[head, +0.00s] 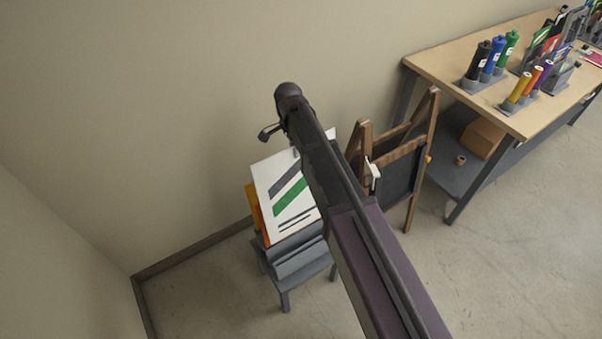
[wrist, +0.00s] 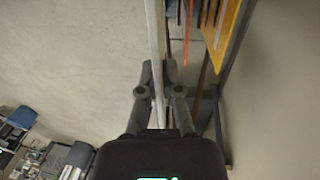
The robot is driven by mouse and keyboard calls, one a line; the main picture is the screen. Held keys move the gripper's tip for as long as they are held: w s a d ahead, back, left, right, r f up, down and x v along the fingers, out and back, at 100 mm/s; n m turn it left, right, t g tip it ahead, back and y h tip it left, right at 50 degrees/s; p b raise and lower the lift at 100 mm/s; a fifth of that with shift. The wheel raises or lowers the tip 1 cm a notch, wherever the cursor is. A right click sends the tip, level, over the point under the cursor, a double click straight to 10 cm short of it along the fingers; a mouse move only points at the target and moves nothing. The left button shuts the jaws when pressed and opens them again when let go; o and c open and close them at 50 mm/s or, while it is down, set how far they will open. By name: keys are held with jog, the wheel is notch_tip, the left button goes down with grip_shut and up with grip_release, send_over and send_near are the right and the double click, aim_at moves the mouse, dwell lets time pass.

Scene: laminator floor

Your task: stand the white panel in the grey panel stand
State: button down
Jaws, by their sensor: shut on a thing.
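The white panel (head: 262,178), with a grey stripe, a green stripe and thin dark lines, is tilted in the head view. Its lower edge overlaps the top of the grey panel stand (head: 297,262); I cannot tell whether it sits in a slot or is just above. In the wrist view the white panel (wrist: 154,28) shows edge-on, running between the fingers of my gripper (wrist: 158,78), which is shut on it.
Orange panels (head: 253,207) stand behind the white panel, close to the wall; a yellow-orange one (wrist: 224,32) shows in the wrist view. A wooden easel (head: 413,150) stands close on the right. A workbench (head: 440,62) with bottles is farther right. The floor in front is clear.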

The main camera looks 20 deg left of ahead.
jog(key=b, duration=0.6)
send_over(300, 191)
notch_tip(300, 191, down, 6)
jog(key=shift+s+d+f+y, duration=0.2)
jog(key=shift+s+d+y, duration=0.1)
jog(key=shift+f, duration=0.2)
jog(key=shift+s+d+f+b, duration=0.1)
jog(key=shift+f+b, duration=1)
jog(key=shift+s+d+f+b, duration=0.1)
jog(key=shift+f+b, duration=0.95)
jog(key=shift+b, duration=0.05)
jog(key=shift+s+d+f+b, duration=0.1)
jog(key=shift+d+f+b, duration=0.05)
jog(key=shift+f+b, duration=1.75)
dwell(0.5)
